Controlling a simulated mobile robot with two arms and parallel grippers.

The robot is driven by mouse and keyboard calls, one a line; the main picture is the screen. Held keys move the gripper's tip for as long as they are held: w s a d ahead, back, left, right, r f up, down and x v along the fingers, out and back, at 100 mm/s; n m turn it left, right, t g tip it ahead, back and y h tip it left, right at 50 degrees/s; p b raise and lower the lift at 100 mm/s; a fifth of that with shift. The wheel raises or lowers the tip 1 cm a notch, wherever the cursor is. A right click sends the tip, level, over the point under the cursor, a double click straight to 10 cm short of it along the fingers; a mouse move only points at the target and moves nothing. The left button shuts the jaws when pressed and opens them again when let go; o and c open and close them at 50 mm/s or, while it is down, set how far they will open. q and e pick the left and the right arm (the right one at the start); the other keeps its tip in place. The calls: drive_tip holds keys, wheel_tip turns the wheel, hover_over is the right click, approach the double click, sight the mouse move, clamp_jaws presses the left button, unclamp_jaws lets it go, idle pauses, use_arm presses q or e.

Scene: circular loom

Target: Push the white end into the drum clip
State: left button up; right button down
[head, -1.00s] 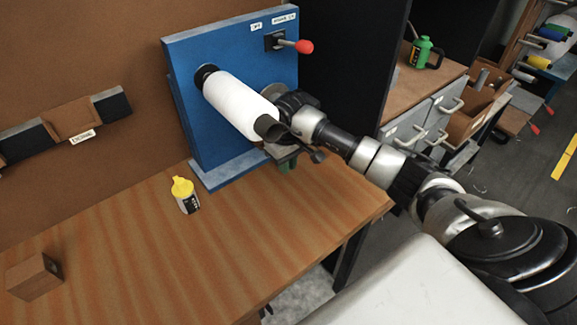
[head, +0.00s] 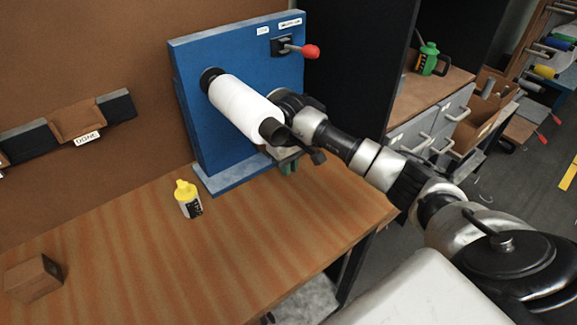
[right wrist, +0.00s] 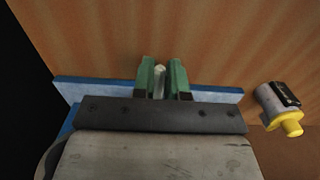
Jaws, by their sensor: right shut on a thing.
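A white roll (head: 243,105) sits on a dark drum that sticks out from the blue board (head: 205,150). The drum's dark end (head: 271,131) shows at the roll's near right end. My right gripper (head: 289,167) is beside and just below that end, mostly hidden behind it and my wrist. In the right wrist view its green fingers (right wrist: 162,78) are shut on a small pale piece, the white end (right wrist: 160,72). I cannot make out the drum clip, or whether the white end touches it. My left gripper is not in view.
A lever with a red knob (head: 309,51) is at the board's upper right. A yellow-capped bottle (head: 188,199) stands on the wooden table (head: 190,260), and also shows in the right wrist view (right wrist: 281,107). A brown block (head: 34,278) is at the front left. The table's middle is clear.

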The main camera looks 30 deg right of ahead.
drive_tip(key=shift+w+a+f+b, duration=0.1)
drive_tip(key=shift+w+b, duration=0.8)
drive_tip(key=shift+w, duration=0.2)
drive_tip(key=c, duration=1.1)
unclamp_jaws()
drive_tip(key=shift+s+r+b, duration=0.1)
drive_tip(key=shift+r+b, duration=1.1)
drive_tip(key=shift+r, duration=4.3)
